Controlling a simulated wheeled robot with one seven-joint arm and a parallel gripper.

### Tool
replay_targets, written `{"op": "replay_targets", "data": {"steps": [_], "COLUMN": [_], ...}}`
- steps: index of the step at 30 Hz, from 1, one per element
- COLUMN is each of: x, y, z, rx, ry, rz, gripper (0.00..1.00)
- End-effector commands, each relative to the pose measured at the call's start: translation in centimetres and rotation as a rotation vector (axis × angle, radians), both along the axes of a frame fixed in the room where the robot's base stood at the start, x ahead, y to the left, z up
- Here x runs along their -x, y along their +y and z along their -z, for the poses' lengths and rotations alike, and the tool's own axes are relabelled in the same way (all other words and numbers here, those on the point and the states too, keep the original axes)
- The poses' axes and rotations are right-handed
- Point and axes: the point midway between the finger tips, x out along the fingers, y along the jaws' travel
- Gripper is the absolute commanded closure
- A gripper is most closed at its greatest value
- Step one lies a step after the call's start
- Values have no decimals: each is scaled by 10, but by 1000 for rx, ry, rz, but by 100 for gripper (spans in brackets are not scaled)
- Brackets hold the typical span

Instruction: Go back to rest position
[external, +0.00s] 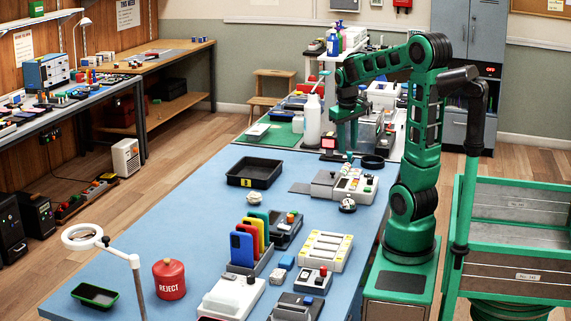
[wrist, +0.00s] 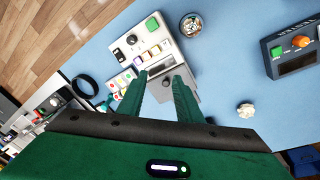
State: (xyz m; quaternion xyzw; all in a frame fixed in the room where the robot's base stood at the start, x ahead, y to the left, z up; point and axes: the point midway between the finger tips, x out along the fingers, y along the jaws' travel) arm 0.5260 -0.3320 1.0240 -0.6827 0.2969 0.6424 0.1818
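My green arm stands at the right of the blue table (external: 190,215) in the external view. My gripper (external: 347,150) hangs above the far part of the table, over a grey-white device with buttons (external: 355,186). In the wrist view my gripper (wrist: 165,82) has its two green fingers apart with nothing held between them. The same device (wrist: 160,42) lies beyond the fingertips.
A white bottle (external: 312,122) is near my gripper. The left-middle tabletop is clear.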

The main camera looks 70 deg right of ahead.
Motion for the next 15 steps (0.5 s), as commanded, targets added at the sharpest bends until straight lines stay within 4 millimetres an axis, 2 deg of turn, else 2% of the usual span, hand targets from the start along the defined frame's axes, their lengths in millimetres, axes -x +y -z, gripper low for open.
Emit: {"op": "replay_targets", "data": {"steps": [1, 6, 12, 15], "x": [8, 43, 83, 97], "y": [20, 78, 131, 147], "z": [1, 14, 35, 43], "rx": [-10, -61, -132, -160], "ry": [-1, 4, 8, 12], "rz": [-17, -60, -108, -125], "gripper": [68, 68, 68, 68]}}
